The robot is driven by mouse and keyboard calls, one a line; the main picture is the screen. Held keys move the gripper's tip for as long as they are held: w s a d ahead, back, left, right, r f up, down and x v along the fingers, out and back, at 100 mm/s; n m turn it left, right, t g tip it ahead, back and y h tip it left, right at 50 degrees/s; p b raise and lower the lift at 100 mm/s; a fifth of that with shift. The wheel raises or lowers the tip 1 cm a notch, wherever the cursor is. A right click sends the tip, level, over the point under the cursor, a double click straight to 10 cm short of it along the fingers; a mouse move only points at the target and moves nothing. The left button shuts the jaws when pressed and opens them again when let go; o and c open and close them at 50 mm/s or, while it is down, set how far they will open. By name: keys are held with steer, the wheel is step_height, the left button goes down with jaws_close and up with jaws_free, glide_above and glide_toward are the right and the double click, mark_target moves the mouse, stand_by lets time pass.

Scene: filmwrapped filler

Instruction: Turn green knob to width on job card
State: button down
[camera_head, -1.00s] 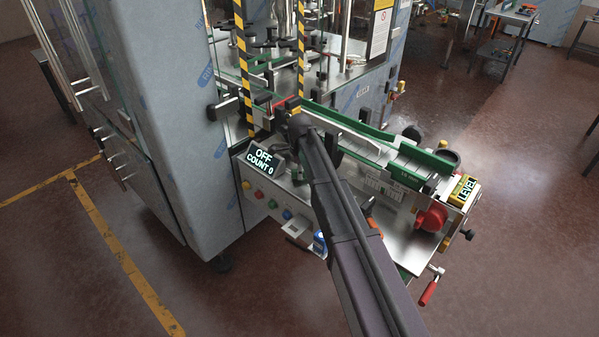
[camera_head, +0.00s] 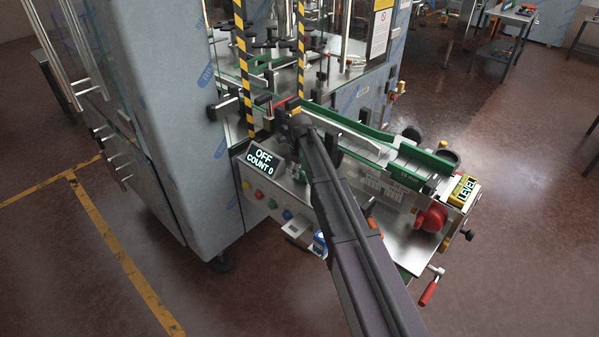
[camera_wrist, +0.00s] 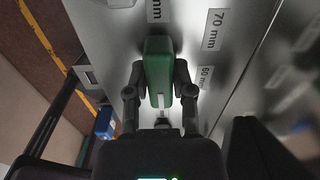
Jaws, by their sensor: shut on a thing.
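The green knob (camera_wrist: 158,70) is a green block-shaped handle in the middle of the wrist view. My gripper (camera_wrist: 160,92) has one finger on each side of it and is shut on it. Width labels on the metal panel show around the knob: "70 mm" (camera_wrist: 215,29), "60 mm" (camera_wrist: 205,77) and a partly cut-off "mm" label (camera_wrist: 155,10). The knob's long axis runs roughly up and down in the wrist view, its top end near the cut-off label. In the head view my arm hides the knob. I cannot make out a job card in either view.
A display (camera_head: 262,161) reads "OFF COUNT 0". A yellow "LEVEL" display (camera_head: 466,190), a red knob (camera_head: 432,218) and a red-handled crank (camera_head: 429,291) are at the machine's right end. A green-edged conveyor (camera_head: 380,140) runs behind my arm. Open floor lies in front.

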steer(key=shift+w+a, duration=0.1)
steer(key=shift+w, duration=0.1)
steer(key=shift+c, duration=2.4)
jaws_free()
steer(key=shift+s, duration=0.15)
